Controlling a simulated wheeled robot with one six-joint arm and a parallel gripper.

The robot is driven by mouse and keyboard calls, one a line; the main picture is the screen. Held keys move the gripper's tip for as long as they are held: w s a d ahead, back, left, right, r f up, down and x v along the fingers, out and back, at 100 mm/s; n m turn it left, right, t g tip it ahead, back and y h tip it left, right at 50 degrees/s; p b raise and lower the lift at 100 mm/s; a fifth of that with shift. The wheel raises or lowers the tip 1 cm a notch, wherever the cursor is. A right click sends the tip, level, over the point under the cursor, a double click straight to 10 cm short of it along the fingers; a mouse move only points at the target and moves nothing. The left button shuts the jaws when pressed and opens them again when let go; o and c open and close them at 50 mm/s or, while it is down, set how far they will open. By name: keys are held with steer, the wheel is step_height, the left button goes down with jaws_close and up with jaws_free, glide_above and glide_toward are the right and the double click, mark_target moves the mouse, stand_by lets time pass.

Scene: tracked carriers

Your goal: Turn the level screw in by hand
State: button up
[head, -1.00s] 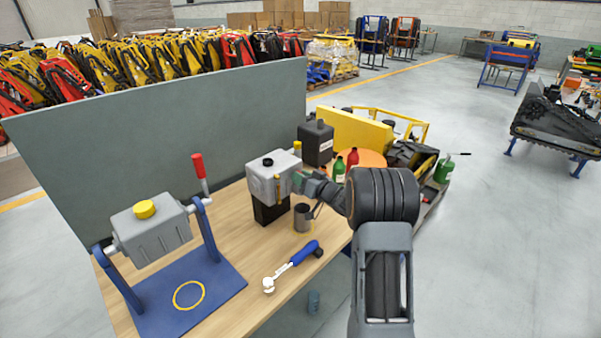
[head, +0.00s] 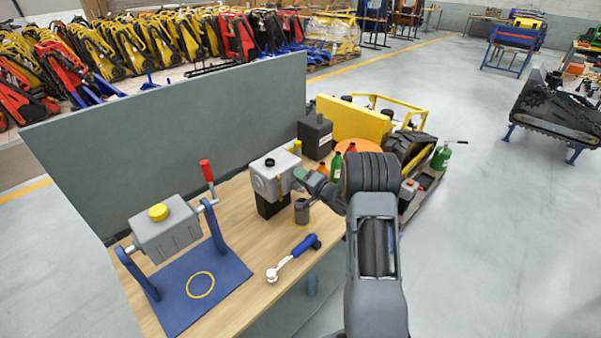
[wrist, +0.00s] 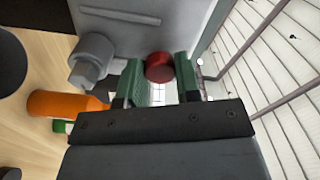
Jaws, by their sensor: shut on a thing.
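The level screw (wrist: 159,67) is a small red round head at the side face of a grey gear housing (wrist: 185,18) in the wrist view. My gripper (wrist: 160,82) is shut on it, with one green jaw on each side. Whether the screw is seated in its hole is hidden. In the head view the housing (head: 266,178) stands on a black block (head: 269,206) on the bench, and my gripper (head: 304,179) is at its right side. The screw is hidden there. A larger grey hex plug (wrist: 88,65) sits left of the screw in the wrist view.
A metal mug (head: 302,213) stands close below my gripper. A blue-handled ratchet (head: 292,258) lies on the bench (head: 245,200). Bottles, including a green one (head: 335,166), and a dark canister (head: 315,138) stand behind. A blue stand (head: 226,277) holds another grey housing (head: 166,235) at left.

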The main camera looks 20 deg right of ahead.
steer(key=shift+f, duration=0.1)
steer(key=shift+r+m+p, duration=0.3)
steer(key=shift+m+p, duration=0.6)
steer(key=shift+p, duration=0.05)
steer(key=shift+m+p, duration=0.7)
steer(key=shift+m, duration=0.1)
steer(key=m+p, duration=0.1)
steer(key=m, duration=0.2)
steer(key=shift+m+p, duration=0.3)
steer(key=shift+p, duration=0.1)
steer(key=shift+f+m, duration=0.3)
steer(key=shift+m, duration=1.1)
steer(key=o, duration=0.8)
